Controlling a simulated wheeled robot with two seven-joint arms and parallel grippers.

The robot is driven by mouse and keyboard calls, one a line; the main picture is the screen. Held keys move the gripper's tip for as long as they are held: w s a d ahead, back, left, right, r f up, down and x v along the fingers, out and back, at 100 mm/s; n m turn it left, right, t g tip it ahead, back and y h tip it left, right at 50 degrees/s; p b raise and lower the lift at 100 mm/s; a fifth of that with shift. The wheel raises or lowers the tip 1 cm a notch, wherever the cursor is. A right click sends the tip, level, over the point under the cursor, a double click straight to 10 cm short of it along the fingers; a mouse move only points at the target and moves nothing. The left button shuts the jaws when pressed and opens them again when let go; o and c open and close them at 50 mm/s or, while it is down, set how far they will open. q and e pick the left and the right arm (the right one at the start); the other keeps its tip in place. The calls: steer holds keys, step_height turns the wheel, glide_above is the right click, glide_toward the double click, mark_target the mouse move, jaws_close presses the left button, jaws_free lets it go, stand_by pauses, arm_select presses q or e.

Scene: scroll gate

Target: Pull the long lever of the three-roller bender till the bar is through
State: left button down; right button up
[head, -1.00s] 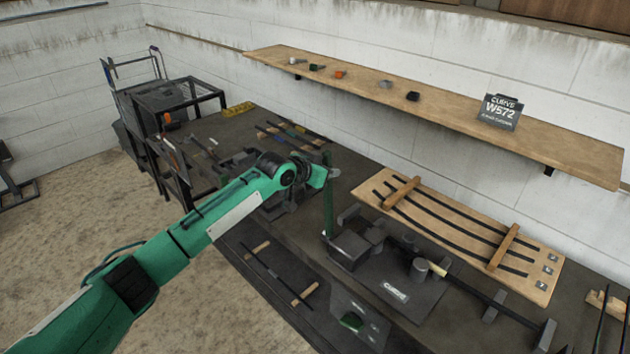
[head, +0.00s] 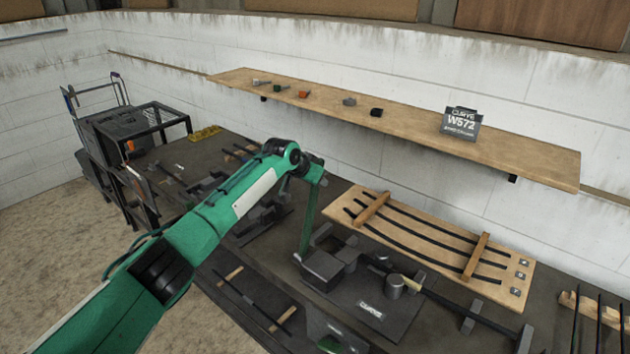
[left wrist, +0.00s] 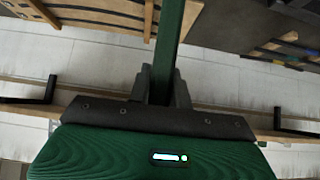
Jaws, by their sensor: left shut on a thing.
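The bender's long green lever (head: 309,218) rises from the dark three-roller bender (head: 322,268) and leans slightly right toward its top. My left gripper (head: 314,172) is shut on the lever's upper part. In the left wrist view the lever (left wrist: 172,40) runs between the fingers of the left gripper (left wrist: 160,88). The long dark bar (head: 445,299) lies across the bender and runs out to the lower right, past a round grey roller (head: 395,286). Where the bar passes among the rollers is partly hidden. My right gripper is out of view.
A wooden board (head: 345,205) with several curved dark bars lies behind the bender. A wooden shelf (head: 420,125) above it holds small items and a W572 sign (head: 461,123). Loose bars (head: 245,292) lie at the bench's front. Grey supports stand along the bar at right.

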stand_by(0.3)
arm_select(q)
steer(key=c, duration=1.3)
jaws_free()
steer(key=shift+d, duration=0.15)
steer(key=shift+w+f, duration=0.15)
steer(key=b+v, duration=0.4)
steer(key=v, duration=0.9)
steer(key=shift+r, duration=0.35)
steer(key=shift+f, duration=0.15)
